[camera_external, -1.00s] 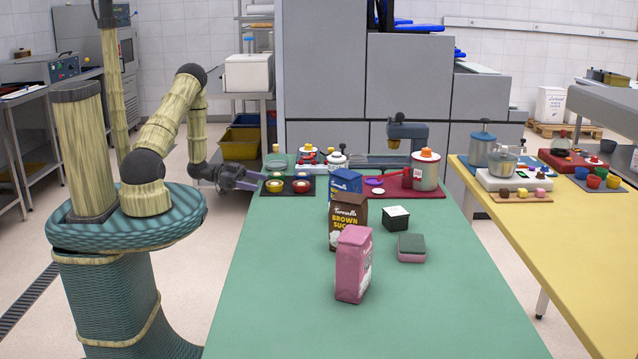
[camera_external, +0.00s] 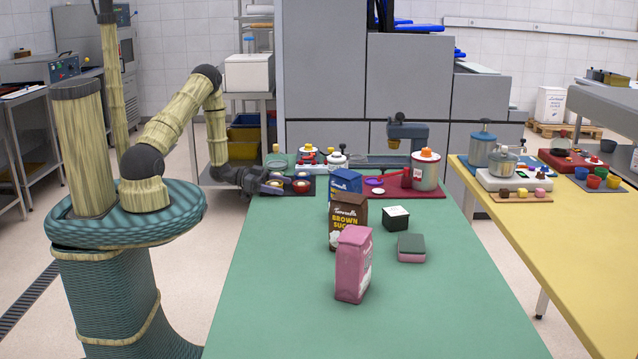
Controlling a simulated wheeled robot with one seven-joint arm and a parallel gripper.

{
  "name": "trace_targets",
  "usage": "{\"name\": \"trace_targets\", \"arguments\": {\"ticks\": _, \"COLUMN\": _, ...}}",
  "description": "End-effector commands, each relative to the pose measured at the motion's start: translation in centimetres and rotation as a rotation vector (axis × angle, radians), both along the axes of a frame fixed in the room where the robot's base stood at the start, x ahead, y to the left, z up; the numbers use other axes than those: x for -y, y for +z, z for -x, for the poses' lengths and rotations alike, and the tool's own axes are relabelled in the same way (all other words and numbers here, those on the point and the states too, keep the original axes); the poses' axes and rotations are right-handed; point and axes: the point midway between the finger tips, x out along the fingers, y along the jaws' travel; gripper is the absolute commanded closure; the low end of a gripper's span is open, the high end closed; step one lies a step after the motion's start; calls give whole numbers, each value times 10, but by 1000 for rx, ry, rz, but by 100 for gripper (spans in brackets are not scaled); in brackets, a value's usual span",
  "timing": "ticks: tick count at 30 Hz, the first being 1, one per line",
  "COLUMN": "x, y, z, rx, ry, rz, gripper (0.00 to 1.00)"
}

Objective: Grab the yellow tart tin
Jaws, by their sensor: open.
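The yellow tart tin (camera_external: 275,184) sits on a dark mat (camera_external: 308,178) at the far left of the green table. It is small and partly covered by my fingers. My gripper (camera_external: 277,184) reaches in from the left, low over the mat, with its fingers at the yellow tin. The jaws are open. It looks as if the tin lies between them, but whether a finger touches it is too small to tell. A red tart tin (camera_external: 301,187) stands on the same mat, just right of my fingertips.
A glass bowl (camera_external: 276,165) and several jars stand behind the mat. A blue packet (camera_external: 346,181), a brown sugar bag (camera_external: 348,222) and a pink bag (camera_external: 353,264) stand to the right and nearer. The table's near left part is clear.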

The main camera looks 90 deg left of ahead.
Motion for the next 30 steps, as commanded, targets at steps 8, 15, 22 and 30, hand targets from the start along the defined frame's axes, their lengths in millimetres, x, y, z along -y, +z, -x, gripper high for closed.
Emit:
{"name": "trace_targets", "arguments": {"ticks": 8, "x": 1, "y": -1, "z": -5, "rx": 1, "ry": 0, "rz": -1, "gripper": 25}}
{"name": "trace_targets", "arguments": {"ticks": 15, "x": 1, "y": -1, "z": -5, "rx": 1, "ry": 0, "rz": -1, "gripper": 25}}
{"name": "trace_targets", "arguments": {"ticks": 22, "x": 1, "y": -1, "z": -5, "rx": 1, "ry": 0, "rz": 0, "gripper": 55}}
{"name": "trace_targets", "arguments": {"ticks": 30, "x": 1, "y": -1, "z": -5, "rx": 1, "ry": 0, "rz": -1, "gripper": 72}}
